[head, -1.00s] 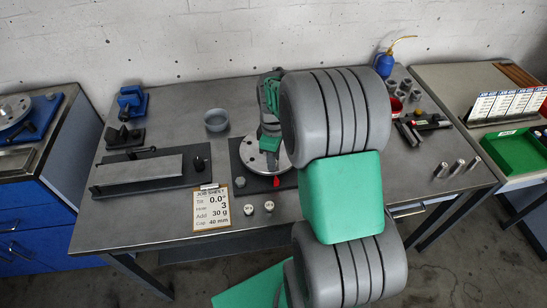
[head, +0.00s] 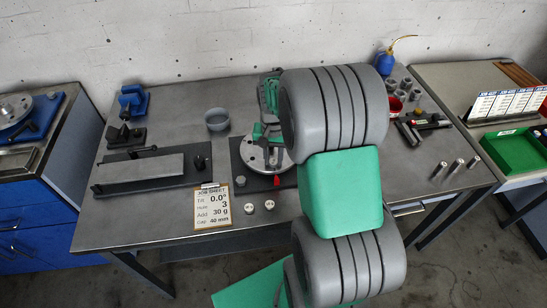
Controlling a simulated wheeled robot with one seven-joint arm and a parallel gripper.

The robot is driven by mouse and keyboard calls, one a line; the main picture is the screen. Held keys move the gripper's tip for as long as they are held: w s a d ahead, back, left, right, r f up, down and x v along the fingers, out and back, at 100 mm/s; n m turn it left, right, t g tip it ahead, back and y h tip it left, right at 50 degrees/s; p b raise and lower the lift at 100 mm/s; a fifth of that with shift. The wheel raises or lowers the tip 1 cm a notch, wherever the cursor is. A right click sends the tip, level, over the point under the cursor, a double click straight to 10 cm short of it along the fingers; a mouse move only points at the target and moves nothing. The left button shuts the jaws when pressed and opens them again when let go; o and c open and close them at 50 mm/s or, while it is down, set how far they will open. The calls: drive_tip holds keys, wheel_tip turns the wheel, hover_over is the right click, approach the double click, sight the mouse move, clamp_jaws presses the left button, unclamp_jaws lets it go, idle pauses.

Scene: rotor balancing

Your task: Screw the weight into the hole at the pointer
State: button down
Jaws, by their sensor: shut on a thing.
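The rotor (head: 256,160) is a light grey disc with holes, lying on a dark base plate (head: 240,185) in the middle of the table. The red pointer (head: 277,181) is at its front edge. My gripper (head: 268,140), green and grey, is over the back part of the disc, partly behind my arm. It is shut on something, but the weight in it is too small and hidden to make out. I cannot tell whether it touches a hole. Two pale-topped weights (head: 250,208) (head: 269,204) stand in front of the base plate.
A grey bowl (head: 217,120) stands behind left, and a flat-topped fixture (head: 150,168) lies left. My arm covers the table's right middle.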

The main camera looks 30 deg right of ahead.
sight(273, 161)
drive_tip(key=m, duration=0.3)
drive_tip(key=shift+m, duration=0.4)
drive_tip(key=m, duration=0.4)
drive_tip(key=shift+f, duration=0.1)
drive_tip(key=m, duration=0.8)
drive_tip(key=c, duration=1.1)
unclamp_jaws()
drive_tip(key=shift+w, duration=0.1)
drive_tip(key=shift+c, duration=0.7)
wheel_tip(273, 161, up, 6)
drive_tip(key=p, duration=0.4)
drive_tip(key=shift+p, duration=0.35)
